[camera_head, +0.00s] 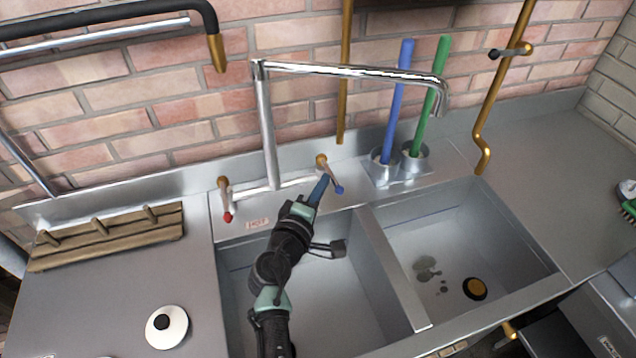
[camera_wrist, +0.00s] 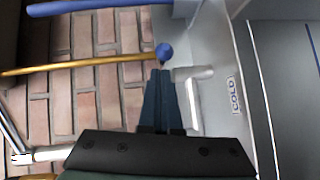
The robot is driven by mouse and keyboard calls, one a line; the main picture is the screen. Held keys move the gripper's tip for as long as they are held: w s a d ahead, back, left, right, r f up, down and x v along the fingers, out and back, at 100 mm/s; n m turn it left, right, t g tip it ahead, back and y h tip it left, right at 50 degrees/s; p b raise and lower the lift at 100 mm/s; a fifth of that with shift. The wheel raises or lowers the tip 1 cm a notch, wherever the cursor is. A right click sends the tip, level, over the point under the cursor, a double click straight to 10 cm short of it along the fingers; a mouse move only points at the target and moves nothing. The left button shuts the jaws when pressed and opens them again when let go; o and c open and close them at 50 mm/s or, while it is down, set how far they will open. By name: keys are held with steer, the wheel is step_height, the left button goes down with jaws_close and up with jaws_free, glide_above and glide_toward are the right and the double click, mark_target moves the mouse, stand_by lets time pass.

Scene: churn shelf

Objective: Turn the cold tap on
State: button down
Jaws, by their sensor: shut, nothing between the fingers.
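The cold tap lever (camera_head: 331,181) has a blue knob at its end and sits on a brass base on the right side of the chrome tap body. It points toward the front right in the head view. My gripper (camera_head: 320,190) is shut and empty, with its fingertips right beside the lever near the blue knob. In the wrist view the fingertips (camera_wrist: 164,78) lie just below the blue knob (camera_wrist: 165,52); I cannot tell whether they touch. A COLD label (camera_wrist: 235,95) shows to the right. The spout (camera_head: 350,71) reaches over to the right.
The hot tap lever (camera_head: 226,203) with a red knob stands at the left. Two sink basins (camera_head: 480,250) lie in front, with a divider (camera_head: 395,270). Blue (camera_head: 392,100) and green (camera_head: 431,95) handles stand in holders to the right. A wooden rack (camera_head: 108,238) is at the left.

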steer(key=shift+d, duration=0.2)
steer(key=w+d+n+y, duration=0.2)
steer(key=w+d, duration=0.4)
steer(key=d, duration=0.2)
steer(key=shift+w+d+t+y+b, duration=0.2)
steer(key=shift+w+t+y+b, duration=0.1)
steer(key=shift+w+b, duration=0.05)
stand_by(0.6)
steer(key=shift+w+d+r, duration=0.1)
steer(key=shift+r, duration=0.35)
